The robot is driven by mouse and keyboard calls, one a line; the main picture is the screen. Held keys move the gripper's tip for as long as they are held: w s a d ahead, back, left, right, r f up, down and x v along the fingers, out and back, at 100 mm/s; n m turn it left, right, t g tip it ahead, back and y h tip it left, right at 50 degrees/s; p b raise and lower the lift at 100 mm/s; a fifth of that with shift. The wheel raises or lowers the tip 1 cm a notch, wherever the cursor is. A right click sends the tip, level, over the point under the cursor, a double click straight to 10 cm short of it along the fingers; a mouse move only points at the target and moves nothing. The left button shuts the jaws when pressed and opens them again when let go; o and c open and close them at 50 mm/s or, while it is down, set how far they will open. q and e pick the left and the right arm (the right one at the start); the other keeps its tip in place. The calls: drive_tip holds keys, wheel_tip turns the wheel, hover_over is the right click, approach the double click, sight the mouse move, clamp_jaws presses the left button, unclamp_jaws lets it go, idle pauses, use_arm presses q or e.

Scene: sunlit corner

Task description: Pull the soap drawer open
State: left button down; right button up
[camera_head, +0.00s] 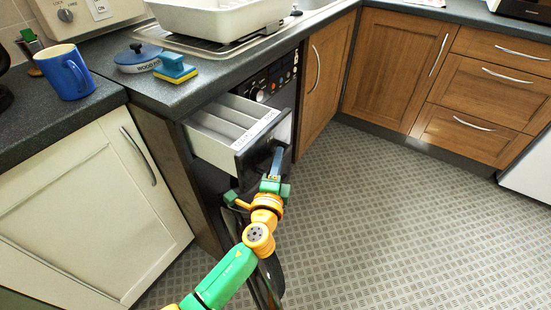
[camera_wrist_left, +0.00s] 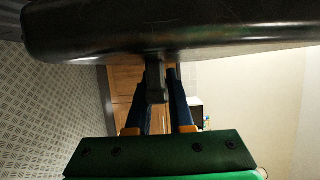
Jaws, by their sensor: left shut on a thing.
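The soap drawer (camera_head: 222,134) is a white compartmented drawer with a dark front (camera_head: 258,142). It stands open, pulled out of the dark washing machine under the worktop. My left gripper (camera_head: 276,165) is at the outer side of the drawer front. In the left wrist view its two blue fingers (camera_wrist_left: 158,100) are shut on a dark handle piece (camera_wrist_left: 155,78) under the broad black drawer front (camera_wrist_left: 200,30). In the head view the fingers partly hide this handle. My right gripper is in neither view.
The grey worktop above holds a blue mug (camera_head: 66,73), a round blue-lidded dish (camera_head: 138,58), a sponge (camera_head: 175,68) and a white basin (camera_head: 220,18). A cream cabinet (camera_head: 90,200) stands at left, wooden cabinets (camera_head: 390,65) at right. The patterned floor (camera_head: 400,220) is clear.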

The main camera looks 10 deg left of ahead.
use_arm(q)
drive_tip(key=c, duration=0.8)
unclamp_jaws()
drive_tip(key=s, duration=0.7)
drive_tip(key=shift+d, duration=0.15)
